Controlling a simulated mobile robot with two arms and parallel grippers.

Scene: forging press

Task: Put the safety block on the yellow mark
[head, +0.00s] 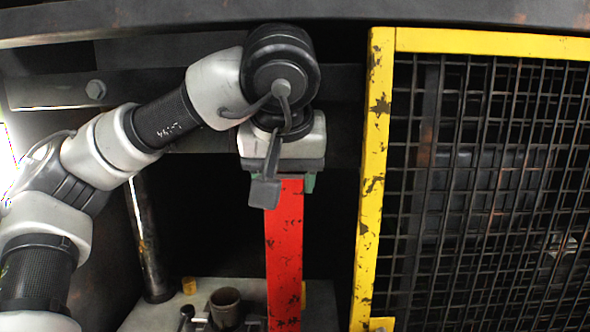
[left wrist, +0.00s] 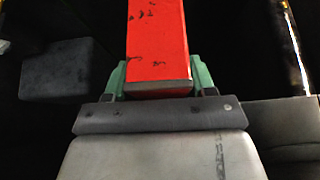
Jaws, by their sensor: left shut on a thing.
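The safety block, a tall red scuffed bar (head: 284,255), hangs or stands upright below my left gripper (head: 284,182). In the left wrist view the red block (left wrist: 157,38) sits between the green fingers of my left gripper (left wrist: 160,82), which are shut on its end. In the head view its lower end runs to the bottom edge, so I cannot tell whether it touches anything. I cannot clearly make out the yellow mark; the block may hide it. My right gripper is not in view.
A yellow-framed mesh guard (head: 375,180) stands to the right of the block. A dark round post (head: 148,240) stands at the left. On the grey press bed (head: 150,317) are a brown cup-like part (head: 226,308) and a small yellow piece (head: 189,286).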

